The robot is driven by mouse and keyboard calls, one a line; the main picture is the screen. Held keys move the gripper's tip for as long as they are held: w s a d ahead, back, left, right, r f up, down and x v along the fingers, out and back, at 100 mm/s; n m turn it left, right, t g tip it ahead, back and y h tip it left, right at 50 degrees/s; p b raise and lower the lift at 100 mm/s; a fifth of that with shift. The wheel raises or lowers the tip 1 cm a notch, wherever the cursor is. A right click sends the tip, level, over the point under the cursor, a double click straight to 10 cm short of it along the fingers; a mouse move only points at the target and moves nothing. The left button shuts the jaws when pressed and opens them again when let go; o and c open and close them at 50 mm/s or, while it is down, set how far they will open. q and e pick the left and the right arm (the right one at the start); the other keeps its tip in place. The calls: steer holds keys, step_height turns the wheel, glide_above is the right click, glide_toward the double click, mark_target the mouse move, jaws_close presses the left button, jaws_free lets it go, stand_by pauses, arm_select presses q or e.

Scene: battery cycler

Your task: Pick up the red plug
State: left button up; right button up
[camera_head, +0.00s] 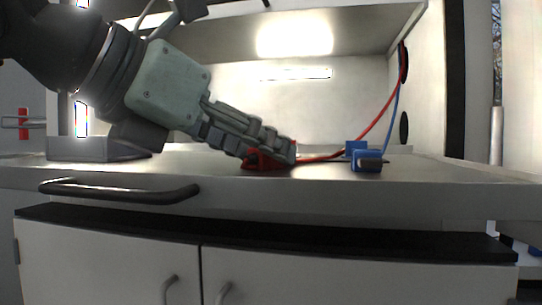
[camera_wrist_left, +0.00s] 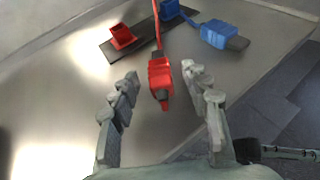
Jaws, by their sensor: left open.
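The red plug (camera_wrist_left: 160,78) lies on the metal worktop, its dark tip toward my wrist camera and its red cable running away from it. My left gripper (camera_wrist_left: 159,72) is open, with one finger on each side of the plug; whether either finger touches it cannot be told. In the head view my left gripper (camera_head: 282,150) slants down from the left to the worktop, partly hiding the red plug (camera_head: 262,162). My right gripper is not in view.
A red socket (camera_wrist_left: 122,38) stands on a dark plate beyond the plug, with a blue socket (camera_wrist_left: 169,10) beside it. A blue plug (camera_wrist_left: 220,34) lies to the right, also in the head view (camera_head: 368,162). The drawer handle (camera_head: 120,190) is below the worktop edge.

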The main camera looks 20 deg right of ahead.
arm_select(q)
steer(key=shift+c, duration=0.6)
jaws_close()
steer(key=shift+r, duration=0.15)
steer(key=shift+r, duration=0.3)
steer(key=r, duration=0.3)
steer(key=shift+a+r, duration=0.2)
steer(key=shift+r, duration=0.2)
steer(key=s+a+r, duration=0.1)
steer(key=a+r, duration=0.5)
steer(key=a, duration=0.5)
steer(key=shift+s+r, duration=0.2)
steer(key=shift+s, duration=0.15)
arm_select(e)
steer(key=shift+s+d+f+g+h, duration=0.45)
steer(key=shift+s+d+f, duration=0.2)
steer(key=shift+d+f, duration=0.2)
